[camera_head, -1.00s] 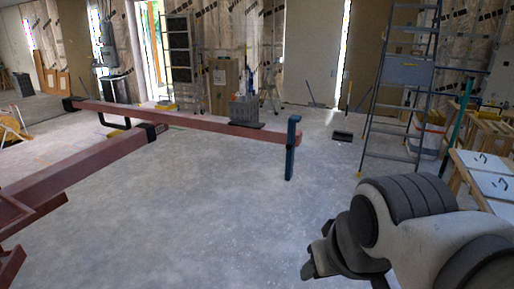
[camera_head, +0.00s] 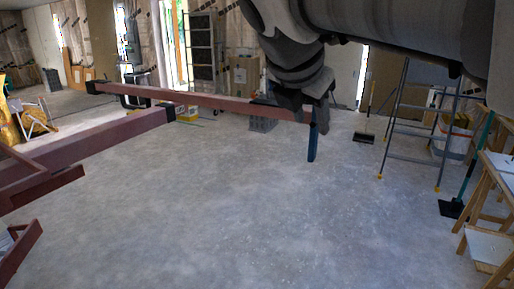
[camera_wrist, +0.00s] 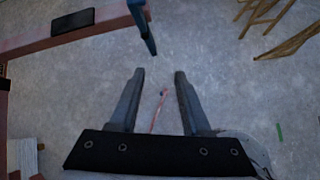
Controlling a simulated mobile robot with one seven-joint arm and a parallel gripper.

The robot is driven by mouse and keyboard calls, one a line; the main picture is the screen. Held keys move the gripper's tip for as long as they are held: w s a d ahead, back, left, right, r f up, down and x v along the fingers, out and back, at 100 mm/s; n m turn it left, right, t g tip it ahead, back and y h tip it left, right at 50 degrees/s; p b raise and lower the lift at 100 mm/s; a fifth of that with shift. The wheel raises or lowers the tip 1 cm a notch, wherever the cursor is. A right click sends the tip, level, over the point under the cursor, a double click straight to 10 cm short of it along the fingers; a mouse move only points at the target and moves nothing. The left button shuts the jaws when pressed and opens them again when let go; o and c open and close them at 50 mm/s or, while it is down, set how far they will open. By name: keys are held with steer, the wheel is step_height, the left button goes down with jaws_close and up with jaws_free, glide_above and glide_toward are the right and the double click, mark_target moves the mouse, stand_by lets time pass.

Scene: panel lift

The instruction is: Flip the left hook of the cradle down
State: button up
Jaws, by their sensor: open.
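The cradle is a set of dark red beams. Its long crossbar (camera_head: 215,101) runs across the head view, and a thicker beam (camera_head: 95,141) comes toward me on the left. A blue hook (camera_head: 312,143) is at the crossbar's right end and hangs below it; its upper part is hidden behind my gripper. The hook also shows at the top of the wrist view (camera_wrist: 144,28), beyond my fingertips. My gripper (camera_head: 306,100) is open, with only floor and a thin reddish line visible between its fingers in the wrist view (camera_wrist: 160,75). I see no contact with the hook.
A grey crate (camera_head: 262,124) stands behind the crossbar. A stepladder (camera_head: 408,130), a broom (camera_head: 455,207) and wooden trestles (camera_head: 488,190) stand to the right. The concrete floor (camera_head: 230,220) in front is clear.

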mark_target(315, 143)
steer(key=w+d+f+n+b, duration=0.1)
steer(key=w+f, duration=0.2)
steer(key=w, duration=0.1)
steer(key=w+d+f+n, duration=0.1)
steer(key=w+d+f, duration=0.1)
steer(key=w+f, duration=0.2)
steer(key=w+d+f+n+b, duration=0.1)
steer(key=w+d+f, duration=0.1)
steer(key=w+f, duration=0.1)
steer(key=shift+w+f+b, duration=0.3)
steer(key=shift+w+f, duration=0.1)
steer(key=shift+w, duration=0.35)
jaws_close()
stand_by(1.1)
